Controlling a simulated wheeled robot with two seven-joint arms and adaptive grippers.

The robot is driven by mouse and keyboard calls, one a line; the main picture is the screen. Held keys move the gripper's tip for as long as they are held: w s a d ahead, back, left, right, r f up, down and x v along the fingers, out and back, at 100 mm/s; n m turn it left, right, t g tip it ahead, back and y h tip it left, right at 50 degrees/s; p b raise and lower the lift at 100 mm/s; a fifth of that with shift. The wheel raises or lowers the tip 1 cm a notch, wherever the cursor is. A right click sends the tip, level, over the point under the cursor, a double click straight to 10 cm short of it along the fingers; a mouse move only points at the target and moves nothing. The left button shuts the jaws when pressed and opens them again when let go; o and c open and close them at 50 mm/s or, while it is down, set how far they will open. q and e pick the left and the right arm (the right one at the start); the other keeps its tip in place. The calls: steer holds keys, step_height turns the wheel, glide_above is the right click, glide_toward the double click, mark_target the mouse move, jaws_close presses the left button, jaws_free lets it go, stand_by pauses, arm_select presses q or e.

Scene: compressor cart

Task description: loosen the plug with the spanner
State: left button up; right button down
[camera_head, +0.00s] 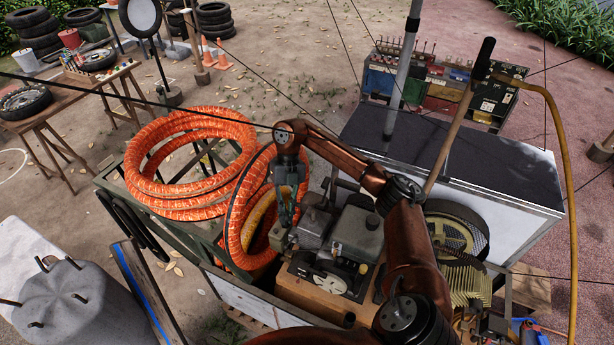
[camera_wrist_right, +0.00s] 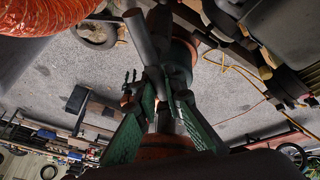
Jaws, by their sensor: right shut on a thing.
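My right gripper (camera_head: 287,212) hangs fingers-down over the near-left side of the compressor (camera_head: 330,275), beside the orange hose coils. In the right wrist view its green-sided fingers (camera_wrist_right: 165,92) are closed on a dark grey bar (camera_wrist_right: 142,38), which I take for the spanner. The bar slants up and left from the fingertips. Its working end is hidden or too small to make out. I cannot pick out the plug in either view, nor tell whether the spanner touches it. My left gripper is not in view.
Orange hose coils (camera_head: 180,205) lie on the cart just left of my gripper. Grey motor housings (camera_head: 357,236) and a belt wheel (camera_head: 452,232) stand to the right. A dark-topped white box (camera_head: 495,170) is behind. A grey drum (camera_head: 60,300) stands at lower left.

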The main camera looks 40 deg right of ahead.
steer(key=w+d+r+m+t+p, duration=0.2)
steer(key=d+r+m+t+p, duration=0.2)
steer(key=d+m, duration=0.5)
step_height(320, 180, up, 3)
steer(key=m+t, duration=0.2)
steer(key=m, duration=0.3)
steer(key=shift+d+r+m+y+p, duration=0.15)
steer(key=shift+d+m+y+p, duration=0.05)
steer(key=shift+m+y+p, duration=0.2)
steer(key=shift+s, duration=0.1)
step_height(320, 180, down, 6)
steer(key=b, duration=0.3)
steer(key=shift+r, duration=0.15)
steer(key=shift+a+p, duration=0.1)
steer(key=shift+p, duration=0.35)
stand_by(0.9)
steer(key=shift+f, duration=0.25)
step_height(320, 180, down, 6)
steer(key=b, duration=0.3)
steer(key=shift+f, duration=0.25)
stand_by(1.7)
